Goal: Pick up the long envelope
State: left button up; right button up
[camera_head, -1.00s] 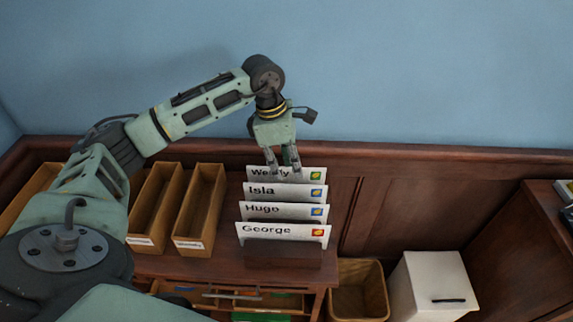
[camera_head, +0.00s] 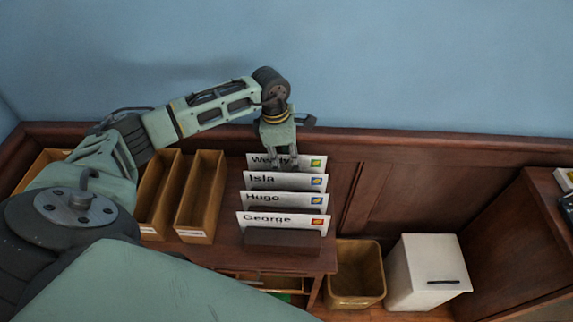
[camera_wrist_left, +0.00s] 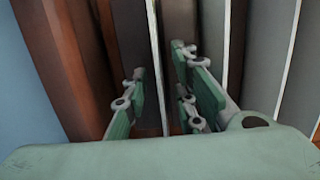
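Several white envelopes stand upright, one behind another, in a dark wood rack (camera_head: 282,240) on the cabinet. The front ones read George (camera_head: 283,224), Hugo (camera_head: 286,201) and Isla (camera_head: 285,181). The rear one (camera_head: 304,161) has a name starting with "We", partly covered by my gripper. I cannot tell by size which is the long envelope. My left gripper (camera_head: 284,164) points down at the rear envelope. In the left wrist view, its open fingers (camera_wrist_left: 160,95) straddle that envelope's thin white edge (camera_wrist_left: 155,60), with gaps on both sides. My right gripper is not in view.
Open wooden trays (camera_head: 200,197) stand left of the rack. A wood wall panel (camera_head: 420,180) is close behind the rear envelope. A wastebasket (camera_head: 354,272) and a white slotted box (camera_head: 428,272) stand at the lower right.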

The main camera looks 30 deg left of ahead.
pick_arm(q)
jog(key=c, duration=0.3)
grip_shut()
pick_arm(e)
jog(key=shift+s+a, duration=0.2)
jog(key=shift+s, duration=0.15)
pick_arm(q)
jog(key=shift+r, duration=0.1)
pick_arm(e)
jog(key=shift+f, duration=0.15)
